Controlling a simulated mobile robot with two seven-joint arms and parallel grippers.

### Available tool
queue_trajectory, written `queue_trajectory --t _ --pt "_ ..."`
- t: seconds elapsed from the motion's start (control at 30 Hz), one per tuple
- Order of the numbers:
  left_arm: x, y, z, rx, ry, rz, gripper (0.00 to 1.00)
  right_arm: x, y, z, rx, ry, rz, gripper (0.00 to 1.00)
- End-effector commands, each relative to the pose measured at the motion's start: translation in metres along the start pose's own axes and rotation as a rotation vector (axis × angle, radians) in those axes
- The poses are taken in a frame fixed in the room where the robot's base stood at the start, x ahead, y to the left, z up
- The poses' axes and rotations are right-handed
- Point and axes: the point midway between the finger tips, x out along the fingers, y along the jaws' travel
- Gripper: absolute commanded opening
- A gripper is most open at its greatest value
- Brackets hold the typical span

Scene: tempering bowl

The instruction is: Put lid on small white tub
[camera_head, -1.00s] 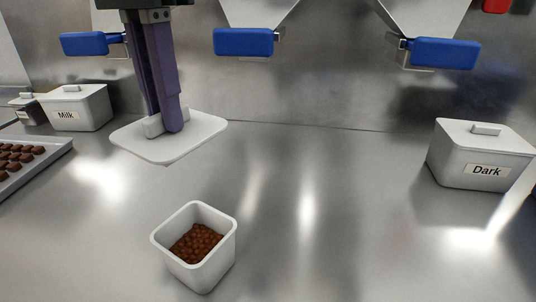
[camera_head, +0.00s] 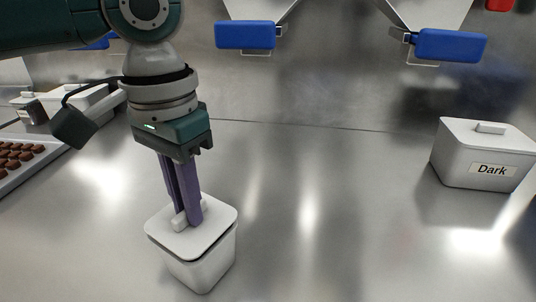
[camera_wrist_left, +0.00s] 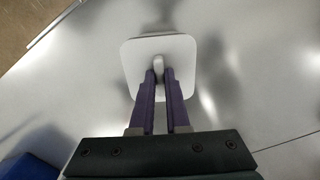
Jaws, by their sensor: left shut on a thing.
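The small white tub (camera_head: 203,272) stands upright on the steel counter at the front, left of centre in the head view. The square white lid (camera_head: 215,222) is over its mouth and hides the brown pieces inside. A thin dark line shows between lid and tub at the front, so I cannot tell whether the lid is fully seated. My left gripper (camera_head: 187,220), with purple fingers, is shut on the lid's handle from above. In the left wrist view, the fingers (camera_wrist_left: 159,77) pinch the handle of the lid (camera_wrist_left: 183,55). My right gripper is not in view.
A lidded white tub marked Dark (camera_head: 482,165) stands at the right. At the left are another white tub (camera_head: 100,105), partly hidden by my arm, and a tray of chocolates (camera_head: 48,165). Blue handles (camera_head: 246,35) hang at the back. The middle counter is clear.

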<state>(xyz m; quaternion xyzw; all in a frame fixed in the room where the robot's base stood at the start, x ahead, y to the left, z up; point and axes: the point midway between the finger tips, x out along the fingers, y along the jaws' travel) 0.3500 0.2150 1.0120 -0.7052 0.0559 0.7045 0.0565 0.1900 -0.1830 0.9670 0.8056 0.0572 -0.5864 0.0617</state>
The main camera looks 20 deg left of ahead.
Motion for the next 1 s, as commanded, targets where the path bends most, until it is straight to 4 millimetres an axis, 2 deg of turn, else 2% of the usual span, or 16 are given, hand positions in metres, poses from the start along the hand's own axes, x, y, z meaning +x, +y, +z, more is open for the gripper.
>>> queue_trajectory --t 0.43,0.47,0.7,1.0 --pt "0.011 0.0 0.0 0.0 -0.001 0.001 0.0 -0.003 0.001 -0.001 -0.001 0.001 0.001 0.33" --pt "0.011 0.0 0.0 0.0 -0.001 0.0 0.15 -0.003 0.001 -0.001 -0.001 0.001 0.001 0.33" --pt "0.011 0.0 0.0 0.0 0.0 0.0 0.42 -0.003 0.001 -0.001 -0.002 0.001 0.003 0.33" --pt "0.009 0.0 0.0 0.0 0.001 0.0 0.44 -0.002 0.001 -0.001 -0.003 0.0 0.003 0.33"
